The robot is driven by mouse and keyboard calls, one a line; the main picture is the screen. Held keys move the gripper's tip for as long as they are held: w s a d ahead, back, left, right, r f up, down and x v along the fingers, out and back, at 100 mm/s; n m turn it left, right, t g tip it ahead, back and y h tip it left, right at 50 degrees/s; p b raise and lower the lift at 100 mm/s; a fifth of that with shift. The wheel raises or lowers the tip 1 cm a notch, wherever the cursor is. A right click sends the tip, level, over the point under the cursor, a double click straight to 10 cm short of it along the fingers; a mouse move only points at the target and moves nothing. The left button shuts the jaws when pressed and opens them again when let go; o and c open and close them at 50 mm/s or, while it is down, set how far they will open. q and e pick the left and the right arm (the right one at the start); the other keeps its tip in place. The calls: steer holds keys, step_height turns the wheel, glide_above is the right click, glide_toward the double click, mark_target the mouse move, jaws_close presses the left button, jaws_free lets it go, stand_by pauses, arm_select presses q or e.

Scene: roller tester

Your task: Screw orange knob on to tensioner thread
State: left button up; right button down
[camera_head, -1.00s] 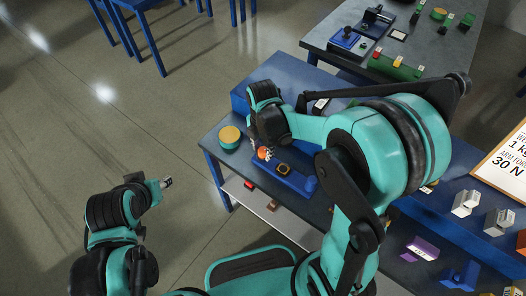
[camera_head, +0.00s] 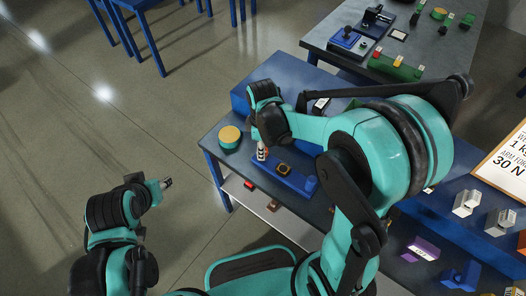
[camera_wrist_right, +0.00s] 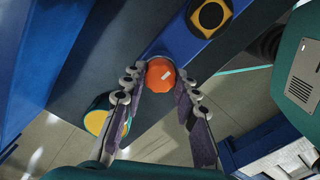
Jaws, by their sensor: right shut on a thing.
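The orange knob (camera_wrist_right: 160,74) sits between the fingertips of my right gripper (camera_wrist_right: 161,80), which is shut on it. In the head view my right gripper (camera_head: 261,153) points down at the left end of the blue tensioner base (camera_head: 300,182), and its fingers mostly cover the knob. The tensioner base also shows in the right wrist view (camera_wrist_right: 180,42). The thread is hidden, so I cannot tell whether the knob touches it. My left gripper (camera_head: 166,183) is away to the left, over the floor; its opening is too small to judge.
A round yellow-topped teal piece (camera_head: 230,135) stands on the table left of my right gripper. A blue block (camera_head: 285,78) stands behind. My right arm covers much of the table.

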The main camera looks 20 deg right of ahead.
steer(key=shift+m, duration=0.6)
steer(key=m, duration=0.7)
steer(key=c, duration=1.1)
jaws_free()
steer(key=shift+m, duration=0.3)
step_height(320, 180, up, 12)
